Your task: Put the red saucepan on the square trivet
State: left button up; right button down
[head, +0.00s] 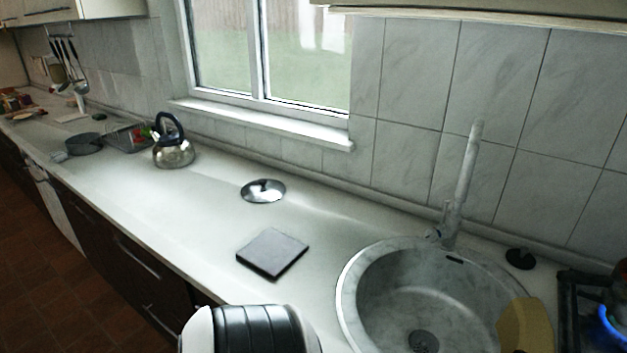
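The square trivet (272,252) is a flat dark grey slab lying on the pale counter, left of the sink. Its top is bare. I cannot make out the red saucepan in the head view. Neither gripper shows. A black and white rounded part of my own body stands at the bottom edge, in front of the trivet and apart from it in the picture.
A shiny round lid (263,190) lies behind the trivet, and a steel kettle (174,148) stands farther left. The round sink (425,300) has a yellowish item (525,326) at its right rim. A gas hob (577,300) shows a blue flame at far right.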

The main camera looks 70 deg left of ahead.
aim_at(294, 260)
jog(key=k+j, duration=0.35)
jog(key=k, duration=0.2)
jog(key=k+u, duration=0.1)
jog(key=u, duration=0.4)
jog(key=k+j+u, duration=0.1)
jog(key=u, duration=1.8)
